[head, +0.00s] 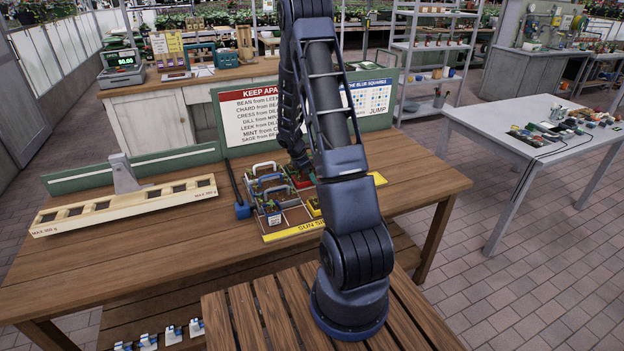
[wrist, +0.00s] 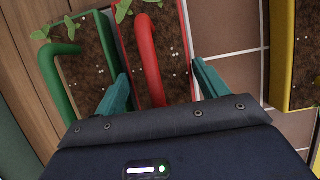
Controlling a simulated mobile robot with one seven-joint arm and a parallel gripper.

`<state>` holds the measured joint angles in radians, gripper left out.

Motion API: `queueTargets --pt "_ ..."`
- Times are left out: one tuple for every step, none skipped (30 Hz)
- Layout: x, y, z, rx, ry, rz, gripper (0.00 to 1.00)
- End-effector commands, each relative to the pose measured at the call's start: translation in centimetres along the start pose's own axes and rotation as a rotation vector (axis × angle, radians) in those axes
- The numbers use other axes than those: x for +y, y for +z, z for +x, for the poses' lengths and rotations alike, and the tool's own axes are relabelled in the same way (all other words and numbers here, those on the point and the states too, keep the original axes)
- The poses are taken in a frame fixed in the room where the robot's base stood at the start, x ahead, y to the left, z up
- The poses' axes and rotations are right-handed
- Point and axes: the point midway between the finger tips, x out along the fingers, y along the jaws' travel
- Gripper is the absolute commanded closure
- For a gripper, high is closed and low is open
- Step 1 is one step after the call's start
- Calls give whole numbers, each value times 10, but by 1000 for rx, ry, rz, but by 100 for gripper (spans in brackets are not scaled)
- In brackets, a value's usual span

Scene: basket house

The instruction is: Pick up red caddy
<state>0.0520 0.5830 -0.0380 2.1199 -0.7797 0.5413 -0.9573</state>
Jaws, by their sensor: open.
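The red caddy (wrist: 178,30) is filled with dark soil and has small green leaves at one end; its curved red handle (wrist: 148,60) runs along it. In the wrist view my gripper (wrist: 160,72) is open, its two teal fingers on either side of the red handle, nothing held. Whether the fingers are level with the handle or above it, I cannot tell. In the head view the red caddy (head: 304,184) shows partly behind my arm, in the tray on the wooden table; my gripper is mostly hidden there.
A green-handled caddy (wrist: 80,65) stands close on the left of the red one. A yellow caddy (wrist: 292,60) is on the right, past bare tiled tray floor (wrist: 230,70). A sign board (head: 248,115) stands behind the tray, and a long cream balance beam (head: 120,205) lies left.

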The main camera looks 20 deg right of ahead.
Motion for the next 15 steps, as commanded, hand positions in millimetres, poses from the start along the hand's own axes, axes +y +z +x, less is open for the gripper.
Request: queueTargets --pt "0 0 2 0 1 0 27" --pt "0 0 2 0 1 0 27" --pt "0 0 2 0 1 0 27" --pt "0 0 2 0 1 0 27" --pt "0 0 2 0 1 0 27" --pt "0 0 2 0 1 0 27" --pt "0 0 2 0 1 0 31" --pt "0 0 2 0 1 0 37" --pt "0 0 2 0 1 1 45" --pt "0 0 2 0 1 1 51" --pt "0 0 2 0 1 1 57" --pt "0 0 2 0 1 1 63" --pt "0 0 2 0 1 1 63" --pt "0 0 2 0 1 1 63" --pt "0 0 2 0 1 1 63"
